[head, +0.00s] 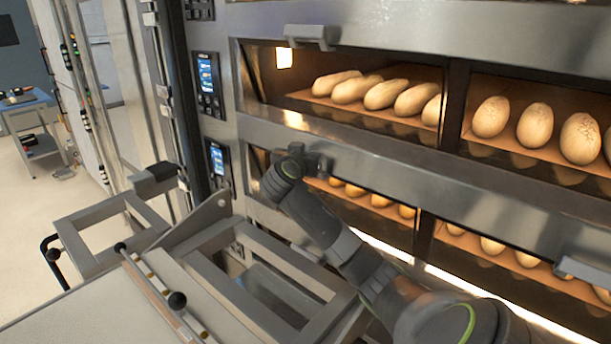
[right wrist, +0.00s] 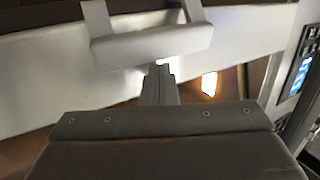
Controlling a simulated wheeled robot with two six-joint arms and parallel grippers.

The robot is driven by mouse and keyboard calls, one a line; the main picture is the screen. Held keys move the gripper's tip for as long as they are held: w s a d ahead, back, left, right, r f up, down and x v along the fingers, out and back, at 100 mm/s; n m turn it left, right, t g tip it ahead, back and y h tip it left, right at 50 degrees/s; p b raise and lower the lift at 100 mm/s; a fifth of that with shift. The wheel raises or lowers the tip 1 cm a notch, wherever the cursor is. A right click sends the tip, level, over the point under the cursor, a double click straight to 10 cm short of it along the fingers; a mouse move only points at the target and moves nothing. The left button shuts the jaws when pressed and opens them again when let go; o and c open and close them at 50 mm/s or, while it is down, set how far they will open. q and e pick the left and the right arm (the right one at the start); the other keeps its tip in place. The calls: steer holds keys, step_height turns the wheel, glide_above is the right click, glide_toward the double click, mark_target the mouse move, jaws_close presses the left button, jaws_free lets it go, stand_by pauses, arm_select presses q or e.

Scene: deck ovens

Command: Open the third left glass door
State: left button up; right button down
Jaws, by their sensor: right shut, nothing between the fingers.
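The upper left glass door in the head view has loaves behind its pane (head: 385,93) and a metal handle (head: 311,37) on its top rail. Below it is another left glass door (head: 375,199), also closed, with a steel rail and loaves behind it. My right gripper (head: 308,163) is at the left end of this lower rail and hides much of its handle area. In the right wrist view, the shut, empty fingers (right wrist: 158,80) end at the edge of a pale bar handle (right wrist: 150,45). I cannot tell whether they touch it. My left gripper is out of view.
Control panels (head: 208,85) stand left of the doors. A metal frame (head: 270,265) is in front of the oven, below my right arm. Right-hand doors with loaves have a handle (head: 585,272) at lower right. Open floor lies left, with a small table (head: 33,125).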

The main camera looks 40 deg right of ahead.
steer(key=shift+f+b, duration=0.6)
steer(key=shift+f, duration=0.3)
steer(key=shift+s+a+f+b, duration=0.1)
steer(key=shift+a+f+b, duration=0.25)
steer(key=shift+f+b, duration=0.3)
steer(key=shift+d+f+b, duration=0.1)
steer(key=shift+f+b, duration=0.2)
steer(key=shift+f, duration=0.3)
steer(key=v, duration=0.7)
steer(key=shift+f+p, duration=0.4)
steer(key=shift+f, duration=0.25)
